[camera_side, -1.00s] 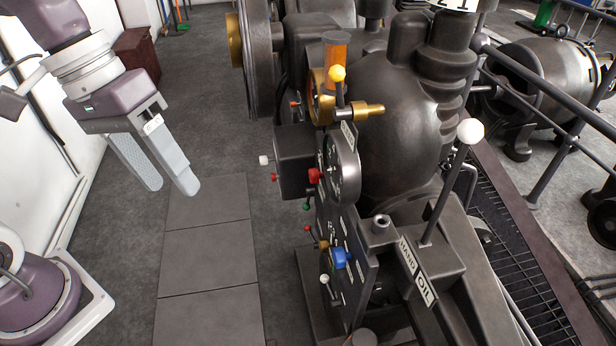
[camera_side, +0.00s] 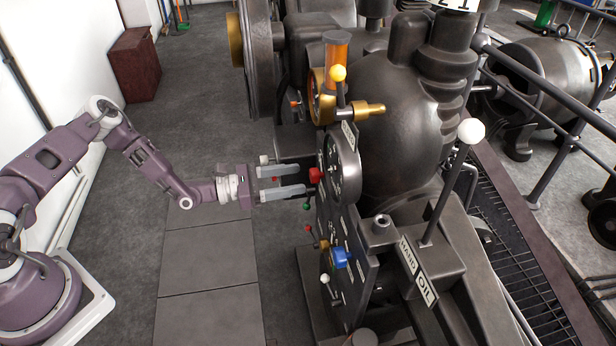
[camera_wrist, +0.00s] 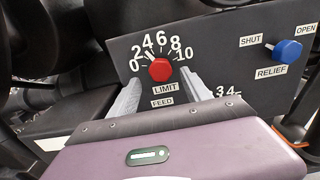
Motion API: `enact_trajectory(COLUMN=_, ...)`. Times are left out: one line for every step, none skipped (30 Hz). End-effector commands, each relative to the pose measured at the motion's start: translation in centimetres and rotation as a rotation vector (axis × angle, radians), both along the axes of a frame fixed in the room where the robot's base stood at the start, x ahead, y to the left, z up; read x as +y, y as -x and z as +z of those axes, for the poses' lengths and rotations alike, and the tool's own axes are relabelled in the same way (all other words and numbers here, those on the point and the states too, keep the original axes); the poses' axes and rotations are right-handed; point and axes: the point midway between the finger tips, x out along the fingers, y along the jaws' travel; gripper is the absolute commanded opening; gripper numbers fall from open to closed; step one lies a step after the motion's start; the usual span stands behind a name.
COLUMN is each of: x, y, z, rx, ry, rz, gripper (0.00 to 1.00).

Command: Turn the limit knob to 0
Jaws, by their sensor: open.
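The red limit knob (camera_wrist: 160,70) is on a dark panel (camera_wrist: 222,62) in the wrist view, above the LIMIT label (camera_wrist: 166,88). White numbers 0 to 10 arc around it, with 0 at its left. In the side view the red knob (camera_side: 315,175) shows at the panel's left edge. My gripper (camera_side: 305,180) is level in front of it, fingers pointing at the panel. The fingers (camera_wrist: 161,80) are spread, one on each side of the knob and apart from it as far as I can see. The gripper is open and empty.
A blue relief knob (camera_wrist: 287,51) is to the right in the wrist view, between SHUT and OPEN. The side view shows a blue knob (camera_side: 341,257) and a white-tipped lever (camera_side: 324,279) lower down. A dark box (camera_side: 292,143) is just behind my fingers.

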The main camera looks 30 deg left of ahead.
Motion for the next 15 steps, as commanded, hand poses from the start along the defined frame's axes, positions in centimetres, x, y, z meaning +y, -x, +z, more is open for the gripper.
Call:
enact_trajectory(x=-0.8, y=-0.7, z=0.0, rx=-0.001, ry=-0.001, rz=-0.003, gripper=0.57)
enact_trajectory(x=-1.2, y=-1.1, z=0.0, rx=-0.001, ry=-0.001, rz=-0.003, gripper=0.57)
enact_trajectory(x=-1.7, y=-1.6, z=0.0, rx=-0.001, ry=-0.001, rz=-0.003, gripper=0.57)
enact_trajectory(x=-2.1, y=-1.9, z=0.0, rx=-0.001, ry=-0.001, rz=-0.004, gripper=0.57)
enact_trajectory(x=-2.4, y=-2.2, z=0.0, rx=0.0, ry=-0.001, rz=-0.004, gripper=0.57)
enact_trajectory(x=-2.6, y=-2.5, z=0.0, rx=0.0, ry=-0.001, rz=-0.003, gripper=0.57)
enact_trajectory(x=-2.8, y=-2.7, z=0.0, rx=0.0, ry=-0.001, rz=-0.003, gripper=0.57)
enact_trajectory(x=-3.0, y=-2.8, z=0.0, rx=0.001, ry=-0.001, rz=-0.004, gripper=0.57)
enact_trajectory(x=-3.1, y=-2.9, z=0.0, rx=0.001, ry=-0.001, rz=-0.004, gripper=0.57)
enact_trajectory(x=-3.1, y=-3.0, z=0.0, rx=0.001, ry=-0.001, rz=-0.004, gripper=0.57)
enact_trajectory(x=-3.2, y=-3.0, z=0.0, rx=0.001, ry=-0.001, rz=-0.004, gripper=0.57)
enact_trajectory(x=-3.2, y=-3.0, z=0.0, rx=0.001, ry=-0.001, rz=-0.004, gripper=0.57)
enact_trajectory(x=-3.1, y=-3.0, z=0.0, rx=0.001, ry=-0.001, rz=-0.004, gripper=0.57)
enact_trajectory(x=-3.1, y=-3.0, z=0.0, rx=0.001, ry=-0.002, rz=-0.004, gripper=0.57)
enact_trajectory(x=-3.1, y=-3.0, z=0.0, rx=0.001, ry=-0.002, rz=-0.004, gripper=0.57)
